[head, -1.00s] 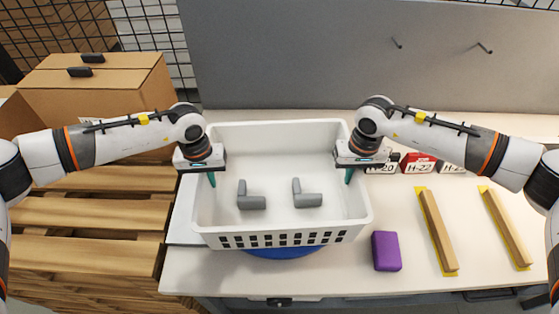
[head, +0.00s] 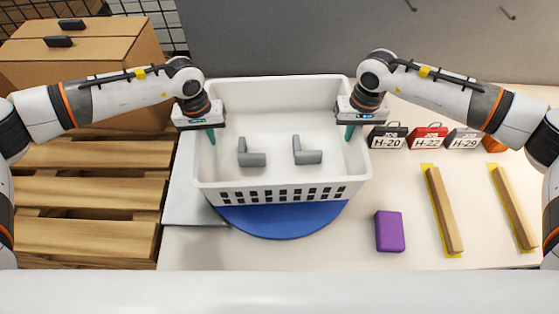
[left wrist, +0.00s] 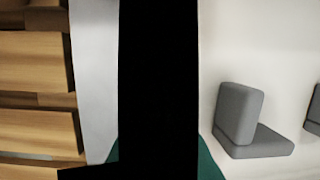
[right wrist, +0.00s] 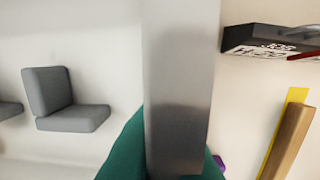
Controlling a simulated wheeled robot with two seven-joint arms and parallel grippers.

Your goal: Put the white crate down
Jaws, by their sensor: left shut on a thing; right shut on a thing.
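The white crate (head: 281,187) is in the middle of the head view, over the workbench and partly over a round blue disc (head: 285,222). Two grey L-shaped parts, one on the left (head: 251,158) and one on the right (head: 305,156), lie inside it. My left gripper (head: 211,136) is shut on the crate's left wall. My right gripper (head: 349,132) is shut on its right wall. In the left wrist view a dark band hides the wall between the green fingers; a grey part (left wrist: 250,125) shows beside it. I cannot tell whether the crate's bottom touches the surface below.
A purple block (head: 389,231) and two wooden strips on yellow bases (head: 444,210) (head: 514,208) lie on the bench (head: 410,190) at right. Labelled black (head: 388,137), red (head: 428,137) and grey (head: 464,139) boxes stand behind. Wooden pallets (head: 90,193) and cardboard boxes (head: 85,75) are at left.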

